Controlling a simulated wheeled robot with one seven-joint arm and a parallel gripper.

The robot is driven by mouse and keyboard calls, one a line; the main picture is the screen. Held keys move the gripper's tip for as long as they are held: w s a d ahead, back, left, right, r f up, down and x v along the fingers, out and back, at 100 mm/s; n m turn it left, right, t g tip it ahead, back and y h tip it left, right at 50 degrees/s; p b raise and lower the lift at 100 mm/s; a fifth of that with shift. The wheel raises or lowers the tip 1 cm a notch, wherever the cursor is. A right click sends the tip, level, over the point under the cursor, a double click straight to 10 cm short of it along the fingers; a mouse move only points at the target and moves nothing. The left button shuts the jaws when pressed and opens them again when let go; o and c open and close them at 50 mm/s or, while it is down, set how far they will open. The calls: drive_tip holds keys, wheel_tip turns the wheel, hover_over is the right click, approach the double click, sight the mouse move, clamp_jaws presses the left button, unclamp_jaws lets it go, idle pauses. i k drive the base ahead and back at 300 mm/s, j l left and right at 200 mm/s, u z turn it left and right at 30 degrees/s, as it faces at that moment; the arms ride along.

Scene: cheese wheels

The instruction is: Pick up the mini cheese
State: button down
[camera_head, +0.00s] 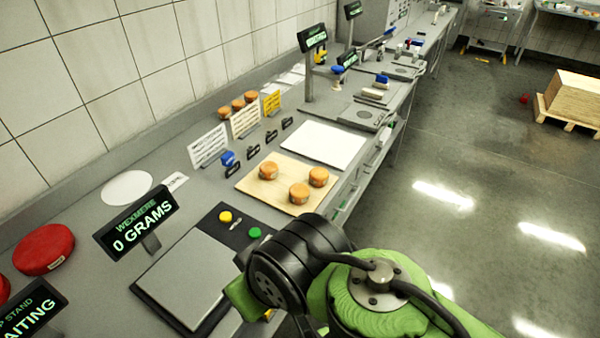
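Three small orange-brown cheese wheels sit on a wooden board on the counter: one at the back left (268,170), one at the front (299,193) and one at the right (318,177). The wooden board (262,193) lies right of the scale. Several similar orange wheels (237,104) stand at the back by the wall. I cannot tell which one is the mini cheese. My green and black arm is at the lower right, in front of the counter edge. My gripper's fingertips are not visible, hidden behind or below the arm.
A scale (190,275) with a display (138,222) reading 0 GRAMS stands in front. A red wheel (43,249) lies at the left. Label signs (208,146) stand behind the wooden board. A white board (323,144) beyond it is empty.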

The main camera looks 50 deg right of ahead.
sight(299, 193)
drive_tip(key=l+z, duration=0.1)
drive_tip(key=z, duration=0.25)
drive_tip(key=l+z, duration=0.1)
drive_tip(key=z, duration=0.25)
drive_tip(key=l+z, duration=0.1)
drive_tip(key=z, duration=0.3)
